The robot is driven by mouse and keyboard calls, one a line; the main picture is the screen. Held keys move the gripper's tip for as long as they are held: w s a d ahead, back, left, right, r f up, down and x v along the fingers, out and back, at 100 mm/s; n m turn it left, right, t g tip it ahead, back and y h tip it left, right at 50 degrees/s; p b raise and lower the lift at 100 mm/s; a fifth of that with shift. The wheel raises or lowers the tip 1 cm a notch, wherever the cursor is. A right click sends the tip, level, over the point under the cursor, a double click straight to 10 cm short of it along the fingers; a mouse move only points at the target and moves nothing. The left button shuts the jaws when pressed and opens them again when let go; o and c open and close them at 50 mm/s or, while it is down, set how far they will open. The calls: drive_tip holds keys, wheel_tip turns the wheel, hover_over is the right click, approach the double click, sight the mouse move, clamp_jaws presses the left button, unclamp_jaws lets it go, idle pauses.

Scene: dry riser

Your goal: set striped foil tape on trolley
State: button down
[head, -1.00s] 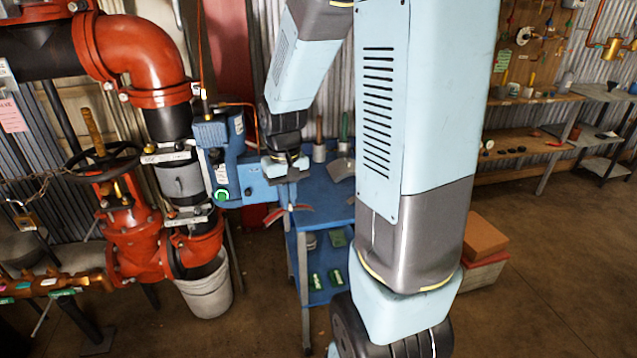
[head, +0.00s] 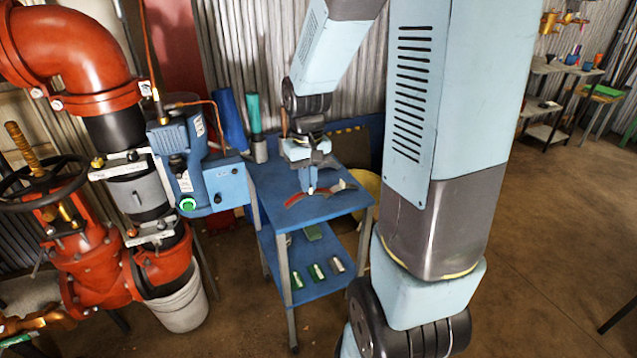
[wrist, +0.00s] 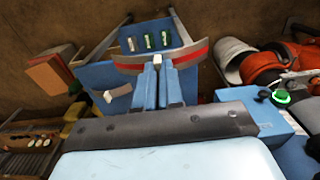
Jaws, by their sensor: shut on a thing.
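The striped foil tape, a curved red strip with pale edges, shows in the head view (head: 297,200) and across the fingertips in the wrist view (wrist: 194,53). My gripper (head: 309,188) is shut on the middle of the strip, whose ends stick out on both sides; it also shows in the wrist view (wrist: 158,66). The blue trolley (head: 290,217) is beneath it. The gripper and strip are over the trolley's top, close to it. I cannot tell whether the strip touches the top.
A blue machine (head: 226,186) on the red pipework is close left of the trolley. Blue and green upright items (head: 254,114) stand at the trolley's back. Small green-and-white items (head: 317,272) lie on its lower shelf. A white bucket (head: 180,306) stands on the floor at left.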

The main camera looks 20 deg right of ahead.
drive_tip(key=shift+d, duration=0.4)
drive_tip(key=w+f, duration=0.3)
drive_tip(key=w, duration=0.1)
drive_tip(key=w+f, duration=0.3)
drive_tip(key=w, duration=0.2)
drive_tip(key=w+f, duration=0.3)
drive_tip(key=w, duration=0.1)
drive_tip(key=shift+w+a+f, duration=0.1)
drive_tip(key=shift+w+a, duration=0.05)
drive_tip(key=shift+a, duration=0.2)
drive_tip(key=shift+w+f, duration=0.3)
drive_tip(key=shift+f, duration=1.65)
drive_tip(key=c, duration=1.3)
unclamp_jaws()
